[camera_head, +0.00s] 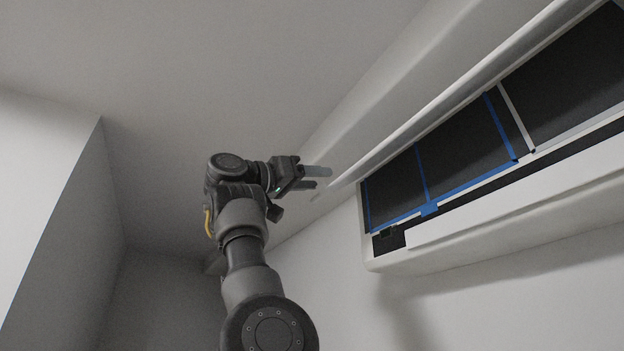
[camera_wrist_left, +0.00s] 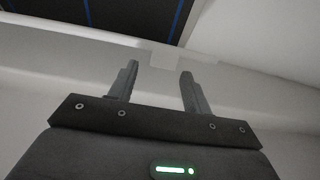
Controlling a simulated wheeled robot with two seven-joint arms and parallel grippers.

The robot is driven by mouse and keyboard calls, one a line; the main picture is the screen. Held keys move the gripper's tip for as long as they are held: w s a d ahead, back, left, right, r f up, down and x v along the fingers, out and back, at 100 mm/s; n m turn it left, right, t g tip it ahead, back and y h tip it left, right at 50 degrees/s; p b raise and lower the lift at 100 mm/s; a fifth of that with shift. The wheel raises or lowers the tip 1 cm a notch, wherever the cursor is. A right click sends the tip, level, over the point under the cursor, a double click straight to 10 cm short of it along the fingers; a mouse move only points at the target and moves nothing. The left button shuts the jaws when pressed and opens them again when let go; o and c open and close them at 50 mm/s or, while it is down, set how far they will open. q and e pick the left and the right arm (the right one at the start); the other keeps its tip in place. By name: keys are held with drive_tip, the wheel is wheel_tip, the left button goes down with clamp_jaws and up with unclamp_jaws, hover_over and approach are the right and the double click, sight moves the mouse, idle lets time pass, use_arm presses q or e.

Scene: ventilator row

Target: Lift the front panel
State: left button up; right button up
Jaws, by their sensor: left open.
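The white front panel (camera_head: 455,100) of the wall unit is raised, standing out from the unit over the dark filters. My left gripper (camera_head: 322,178) is open beside the panel's left end; in the head view its fingers overlap or nearly reach that end, and I cannot tell if they touch. In the left wrist view my left gripper (camera_wrist_left: 160,72) shows both fingers apart. A pale panel strip (camera_wrist_left: 60,58) crosses beyond the fingertips, with a small pale tab (camera_wrist_left: 168,60) between them. Nothing is visibly held. My right gripper is not in view.
The white unit body (camera_head: 480,225) hangs on the wall at the right. Dark filters with blue frames (camera_head: 455,145) are exposed; they also show in the left wrist view (camera_wrist_left: 120,12). The ceiling is close above. Free room lies left of the unit.

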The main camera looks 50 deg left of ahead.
use_arm(q)
drive_tip(key=shift+s, duration=0.1)
drive_tip(key=b+v, duration=0.5)
drive_tip(key=v, duration=0.5)
drive_tip(key=shift+s, duration=0.3)
drive_tip(key=shift+a+f, duration=0.15)
drive_tip(key=shift+a, duration=0.05)
